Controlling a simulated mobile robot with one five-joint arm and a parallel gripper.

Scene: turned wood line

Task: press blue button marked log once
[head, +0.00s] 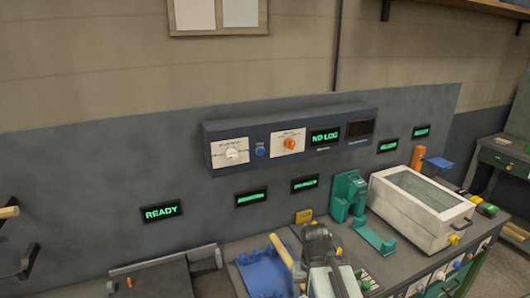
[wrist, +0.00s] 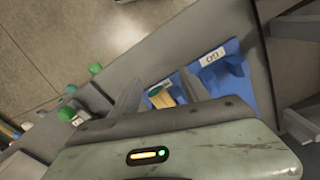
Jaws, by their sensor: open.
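A small round blue button (head: 260,151) sits on the dark blue wall panel (head: 375,113), between a white dial (head: 232,153) and an orange knob (head: 289,144). Its label is too small to read. A display on the panel (head: 324,136) reads NO LOG in green. My gripper (head: 318,236) is open, low over the bench, below and to the right of the button and well apart from it. The button is not in the wrist view, where my gripper's body fills the lower part.
A green fixture (head: 348,197) and a white lidded box (head: 422,212) stand to the right. A READY display (head: 162,212) is on the wall. The wall space before the button looks clear.

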